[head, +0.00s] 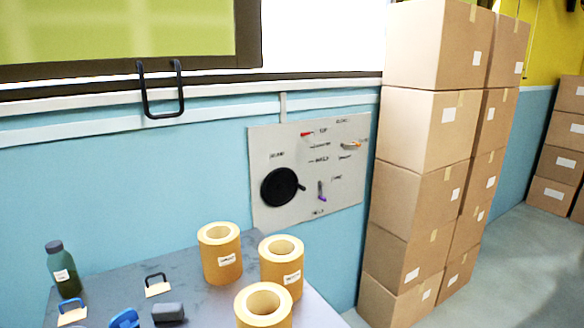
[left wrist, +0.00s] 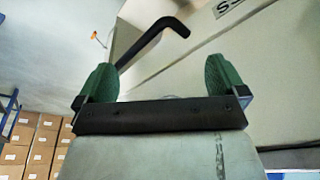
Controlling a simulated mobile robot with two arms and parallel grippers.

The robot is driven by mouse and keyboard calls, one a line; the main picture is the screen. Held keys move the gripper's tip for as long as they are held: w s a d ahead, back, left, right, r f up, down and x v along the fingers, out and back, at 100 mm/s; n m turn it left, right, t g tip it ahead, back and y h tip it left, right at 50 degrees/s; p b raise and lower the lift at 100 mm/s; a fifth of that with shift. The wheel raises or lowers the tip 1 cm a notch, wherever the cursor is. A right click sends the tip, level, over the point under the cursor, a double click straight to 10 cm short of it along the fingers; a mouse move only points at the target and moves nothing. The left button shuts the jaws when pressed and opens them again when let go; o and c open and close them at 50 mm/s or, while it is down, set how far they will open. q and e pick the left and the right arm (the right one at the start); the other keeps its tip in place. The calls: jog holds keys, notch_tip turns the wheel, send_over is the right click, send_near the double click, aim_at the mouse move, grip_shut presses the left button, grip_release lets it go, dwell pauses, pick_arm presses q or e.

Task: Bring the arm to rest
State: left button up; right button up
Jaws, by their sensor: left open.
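My left gripper (left wrist: 160,72) shows in the left wrist view with its two green fingers spread wide apart. It is open, and nothing sits between the fingers. A black bent bar (left wrist: 150,42) shows beyond the fingers, in front of a pale panel (left wrist: 205,45) with dark lettering; I cannot tell how far off it is. Neither arm shows in the head view, so the left gripper's place relative to the table is hidden. My right gripper is in neither view.
A grey table (head: 105,282) bears several yellow-brown rolls (head: 222,268), a green bottle (head: 64,275) and small blue and dark items. Behind it is a blue wall with a tool board (head: 330,195). Tall carton stacks (head: 425,130) stand right; floor (head: 500,275) is clear beside them.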

pick_arm(q)
notch_tip(320, 180, down, 16)
jog(key=s+b, duration=0.2)
jog(key=b, duration=0.1)
jog(key=s+a+f+g+b, duration=0.1)
jog(key=s+f+b, duration=0.1)
jog(key=s+f, duration=0.6)
jog(key=s+a+f+g+b, duration=0.1)
jog(key=s+a+f+b, duration=0.1)
jog(key=s+f, duration=0.7)
notch_tip(320, 180, down, 6)
jog(key=shift+f+b, duration=0.2)
jog(key=shift+b, duration=0.15)
jog(key=shift+a, duration=0.1)
